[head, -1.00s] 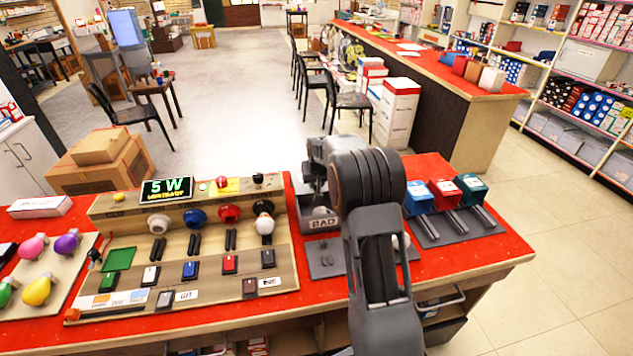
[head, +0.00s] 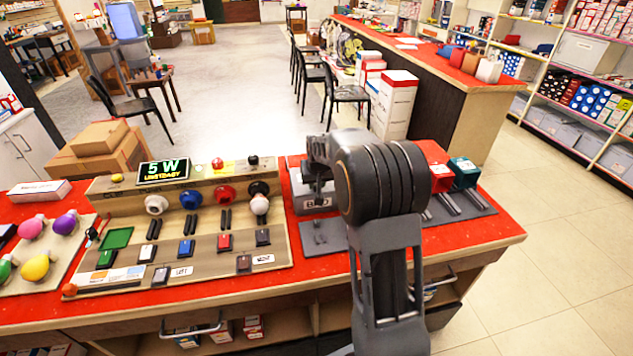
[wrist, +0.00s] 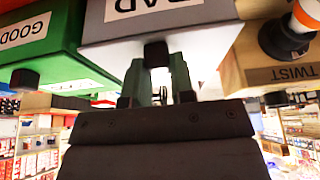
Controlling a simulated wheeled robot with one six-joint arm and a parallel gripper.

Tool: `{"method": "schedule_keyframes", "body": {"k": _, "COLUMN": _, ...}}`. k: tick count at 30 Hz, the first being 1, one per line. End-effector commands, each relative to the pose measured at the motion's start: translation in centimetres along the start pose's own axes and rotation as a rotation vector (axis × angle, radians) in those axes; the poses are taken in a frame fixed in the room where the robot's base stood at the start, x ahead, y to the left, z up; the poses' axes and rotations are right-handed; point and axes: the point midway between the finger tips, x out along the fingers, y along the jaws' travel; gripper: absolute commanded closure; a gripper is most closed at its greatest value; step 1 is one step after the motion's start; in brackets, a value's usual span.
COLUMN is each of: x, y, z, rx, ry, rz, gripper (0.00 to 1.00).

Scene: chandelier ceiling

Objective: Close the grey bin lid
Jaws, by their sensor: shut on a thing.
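The grey bin (head: 312,203), labelled BAD, stands on the red counter in the head view, partly hidden by my arm. In the wrist view the grey bin (wrist: 200,42) fills the top middle, its label upside down. My gripper (wrist: 158,70) has its fingers around a small dark knob (wrist: 157,54) at the bin's edge and is shut on it. In the head view my gripper (head: 318,190) is over the bin. Whether the lid is up or down cannot be told.
A green bin (wrist: 60,45) labelled GOOD is close beside the grey one. A wooden panel marked TWIST (wrist: 270,55) borders its other side. The bulb test board (head: 185,225) fills the counter's left; red (head: 441,178) and teal (head: 464,173) boxes stand at right.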

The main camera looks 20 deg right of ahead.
Motion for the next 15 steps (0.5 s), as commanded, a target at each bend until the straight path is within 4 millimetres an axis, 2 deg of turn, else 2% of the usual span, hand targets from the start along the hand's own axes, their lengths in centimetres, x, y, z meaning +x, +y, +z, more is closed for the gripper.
{"method": "schedule_keyframes", "body": {"k": 1, "x": 0.07, "y": -0.07, "z": 0.30, "rx": 0.002, "ry": -0.012, "rz": -0.002, "gripper": 1.00}}
{"method": "schedule_keyframes", "body": {"k": 2, "x": 0.08, "y": -0.01, "z": 0.30, "rx": 0.003, "ry": -0.013, "rz": -0.002, "gripper": 0.76}}
{"method": "schedule_keyframes", "body": {"k": 3, "x": 0.08, "y": 0.02, "z": 0.29, "rx": 0.003, "ry": -0.012, "rz": -0.002, "gripper": 0.72}}
{"method": "schedule_keyframes", "body": {"k": 10, "x": 0.07, "y": 0.21, "z": 0.21, "rx": 0.006, "ry": -0.009, "rz": 0.000, "gripper": 0.51}}
{"method": "schedule_keyframes", "body": {"k": 15, "x": 0.07, "y": 0.21, "z": 0.17, "rx": 0.006, "ry": -0.008, "rz": 0.000, "gripper": 0.51}}
